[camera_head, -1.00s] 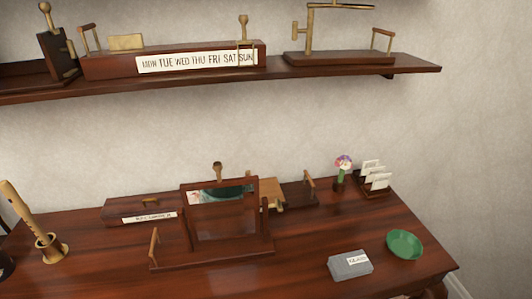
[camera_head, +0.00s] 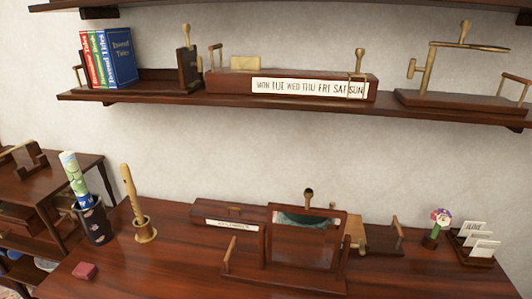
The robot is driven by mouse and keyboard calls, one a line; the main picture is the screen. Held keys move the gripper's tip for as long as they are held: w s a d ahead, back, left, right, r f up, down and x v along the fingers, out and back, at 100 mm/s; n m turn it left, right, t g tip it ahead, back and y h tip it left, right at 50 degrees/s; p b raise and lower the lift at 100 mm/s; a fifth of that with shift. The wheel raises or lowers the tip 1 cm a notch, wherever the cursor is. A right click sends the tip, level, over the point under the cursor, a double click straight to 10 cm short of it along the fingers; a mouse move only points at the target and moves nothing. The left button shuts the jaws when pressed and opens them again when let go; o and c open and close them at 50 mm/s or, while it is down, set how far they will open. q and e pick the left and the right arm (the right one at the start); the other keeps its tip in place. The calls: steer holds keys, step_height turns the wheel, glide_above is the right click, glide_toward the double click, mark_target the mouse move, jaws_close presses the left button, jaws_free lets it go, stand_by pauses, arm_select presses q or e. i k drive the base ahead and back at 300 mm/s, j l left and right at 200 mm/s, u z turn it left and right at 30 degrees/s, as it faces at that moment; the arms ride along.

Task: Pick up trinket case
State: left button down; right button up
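I cannot tell for sure which thing is the trinket case. A small dark red box (camera_head: 84,271) lies on the front left part of the wooden desk (camera_head: 185,270). A long low wooden box (camera_head: 240,215) with a handle on its lid and a white label on its front stands at the back of the desk. Neither of my grippers shows in the head view.
A wooden frame on a base (camera_head: 303,240) stands mid-desk. A brass holder (camera_head: 145,231), a dark cup with rolled papers (camera_head: 94,221), a flower (camera_head: 436,228) and a card rack (camera_head: 476,246) stand around. A shelf (camera_head: 150,92) with books (camera_head: 110,58) hangs above.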

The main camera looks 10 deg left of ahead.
mark_target(85, 271)
steer(key=u, duration=1.8)
